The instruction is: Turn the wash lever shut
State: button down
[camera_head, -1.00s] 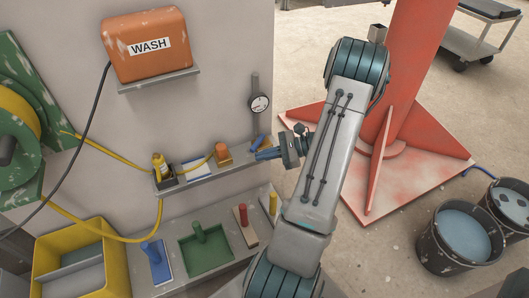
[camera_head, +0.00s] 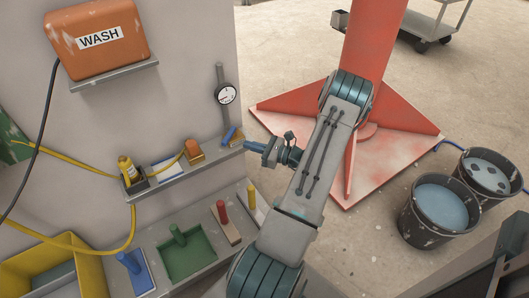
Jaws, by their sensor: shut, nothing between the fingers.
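The blue wash lever (camera_head: 229,136) sits below the round gauge (camera_head: 227,94) on the upright pipe, at the right end of the wall shelf. It slants from upper right to lower left. My gripper (camera_head: 246,146) points left, just right of and slightly below the lever, with a small gap that looks clear. Its fingers are shut and empty. The orange WASH box (camera_head: 99,38) is on the wall at the upper left.
The narrow shelf (camera_head: 170,180) holds a yellow bottle (camera_head: 127,170) and an orange block (camera_head: 193,152). Below are a green tray (camera_head: 187,258) and several coloured pegs. A red column base (camera_head: 400,155) and two buckets (camera_head: 440,210) stand at right.

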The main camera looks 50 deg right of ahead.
aim_at(229, 139)
jog(key=shift+b+x, duration=0.75)
jog(key=shift+x, duration=1.95)
jog(key=shift+r+h, duration=0.1)
jog(key=shift+h, duration=0.2)
